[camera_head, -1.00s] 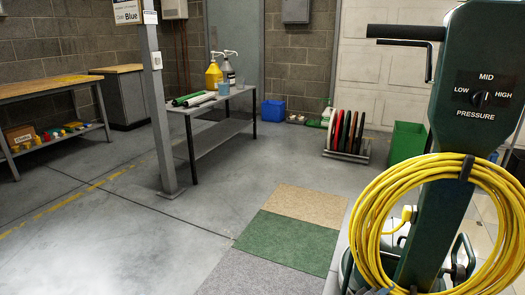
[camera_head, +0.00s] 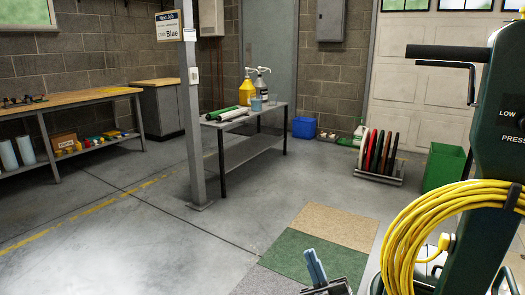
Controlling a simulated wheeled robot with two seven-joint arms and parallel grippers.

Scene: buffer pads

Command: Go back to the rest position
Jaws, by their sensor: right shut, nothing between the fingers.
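My right gripper (camera_head: 315,253) shows at the bottom edge of the head view, right of centre. Its two blue-grey fingers point up and lie together, with nothing between them. Its dark base (camera_head: 332,287) is cut off by the frame edge. Behind it in the picture are the floor pads, one green (camera_head: 295,254) and one tan (camera_head: 338,224). My left gripper is out of view.
A floor machine (camera_head: 490,150) with a coiled yellow cord (camera_head: 405,245) stands close at right. A metal table (camera_head: 262,150) holds bottles and rolls. A pad rack (camera_head: 380,175) and green bin (camera_head: 442,168) stand behind. Floor at left is clear.

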